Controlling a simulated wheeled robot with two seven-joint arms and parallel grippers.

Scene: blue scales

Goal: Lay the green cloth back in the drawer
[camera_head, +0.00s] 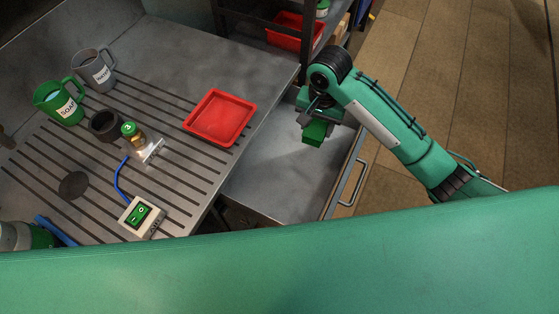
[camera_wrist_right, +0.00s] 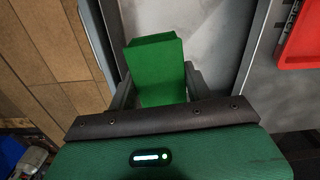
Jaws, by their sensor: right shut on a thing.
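The visible drawer floor is bare. My left gripper is not in view.
A slatted metal counter (camera_head: 200,72) overhangs the drawer's left side. On it are a red tray (camera_head: 220,117), a green jug (camera_head: 58,103), a grey jug (camera_head: 93,69), a brass valve (camera_head: 137,140) and a switch box (camera_head: 142,217). Wooden floor (camera_head: 440,90) lies to the right.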

